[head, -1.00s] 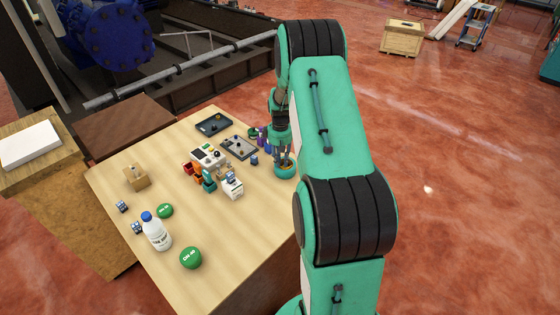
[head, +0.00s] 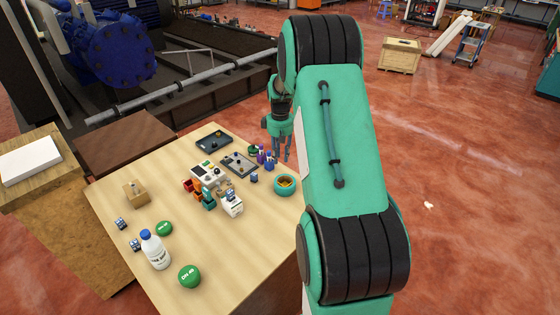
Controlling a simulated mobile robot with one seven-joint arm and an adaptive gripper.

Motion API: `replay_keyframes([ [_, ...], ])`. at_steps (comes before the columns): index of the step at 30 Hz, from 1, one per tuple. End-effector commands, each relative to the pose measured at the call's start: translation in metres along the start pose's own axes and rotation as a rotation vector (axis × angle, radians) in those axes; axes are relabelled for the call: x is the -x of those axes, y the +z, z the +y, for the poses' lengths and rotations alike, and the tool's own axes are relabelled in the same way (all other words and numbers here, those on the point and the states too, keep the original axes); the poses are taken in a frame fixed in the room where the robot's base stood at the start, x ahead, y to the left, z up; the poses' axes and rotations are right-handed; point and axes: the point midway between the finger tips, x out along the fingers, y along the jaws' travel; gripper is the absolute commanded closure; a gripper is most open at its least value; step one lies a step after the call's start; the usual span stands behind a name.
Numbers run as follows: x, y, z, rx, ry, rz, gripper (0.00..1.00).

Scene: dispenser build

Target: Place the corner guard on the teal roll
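The teal roll (head: 284,190) lies flat near the right edge of the wooden table. A small orange-brown piece (head: 286,182) shows on its top, within the teal rim. It may be the corner guard, but it is too small to tell its shape or separate it from the roll's core. My gripper (head: 281,157) is above and behind the roll in the picture, pointing down, apart from it. Its fingers look spread, with nothing visible between them.
A white device (head: 207,173), red and teal items and a small white bottle (head: 232,204) stand mid-table. Purple bottles (head: 265,158) and a grey tray (head: 239,164) are close to my gripper. A dark tray (head: 213,140) lies at the back. The front right tabletop is clear.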

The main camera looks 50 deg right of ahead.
Motion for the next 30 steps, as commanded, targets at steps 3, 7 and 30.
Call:
replay_keyframes([
  [3, 0.002, 0.000, 0.000, 0.000, 0.000, 0.000, 0.73],
  [7, 0.002, 0.000, 0.000, 0.000, 0.000, 0.000, 0.73],
  [30, 0.054, -0.008, -0.048, 0.005, 0.027, 0.037, 0.73],
])
